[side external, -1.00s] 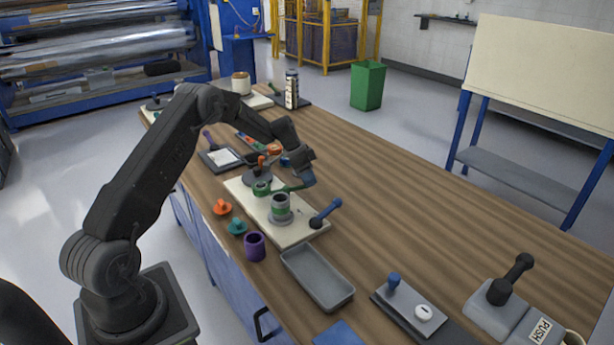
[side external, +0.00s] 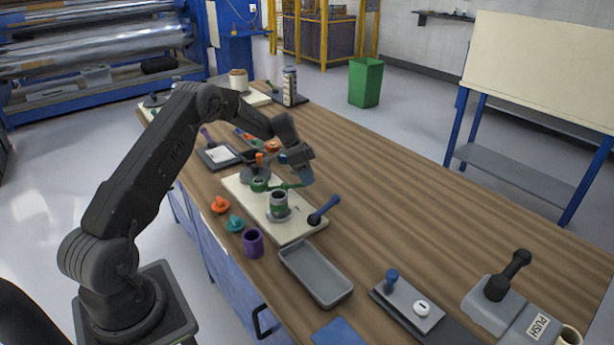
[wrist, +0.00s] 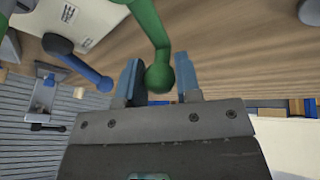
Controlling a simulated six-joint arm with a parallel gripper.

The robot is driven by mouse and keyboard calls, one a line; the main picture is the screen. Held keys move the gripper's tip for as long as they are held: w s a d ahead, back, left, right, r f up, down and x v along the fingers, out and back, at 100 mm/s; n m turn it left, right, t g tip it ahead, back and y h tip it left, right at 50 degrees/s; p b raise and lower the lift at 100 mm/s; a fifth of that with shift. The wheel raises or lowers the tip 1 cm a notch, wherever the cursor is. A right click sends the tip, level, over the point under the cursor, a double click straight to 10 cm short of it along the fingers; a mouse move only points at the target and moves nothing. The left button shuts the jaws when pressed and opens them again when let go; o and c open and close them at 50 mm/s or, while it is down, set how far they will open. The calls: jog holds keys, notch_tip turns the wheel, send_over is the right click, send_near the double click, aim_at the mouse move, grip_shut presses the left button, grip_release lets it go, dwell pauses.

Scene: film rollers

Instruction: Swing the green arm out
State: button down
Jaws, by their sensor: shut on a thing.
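The green arm (side external: 286,186) sits on a cream board (side external: 290,232) and reaches right from a green hub (side external: 259,184). In the wrist view the green arm (wrist: 149,28) comes down from the top and ends in a round green knob (wrist: 159,78). My gripper (wrist: 159,84) has its blue fingers on either side of this knob and is shut on it. In the side view my gripper (side external: 301,180) is at the right end of the green arm. A grey cup with a green band (side external: 279,204) stands on the board in front of the arm.
A blue-knobbed lever (side external: 324,209) stands at the board's right edge. Orange (side external: 220,205) and teal (side external: 235,224) knobs, a purple cup (side external: 253,243) and a grey tray (side external: 316,274) lie nearer the front.

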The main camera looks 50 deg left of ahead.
jog(key=c, duration=0.8)
grip_release()
jog(key=shift+d, duration=0.1)
jog(key=shift+r, duration=0.1)
jog(key=v, duration=1.3)
jog(key=shift+a+r, duration=0.25)
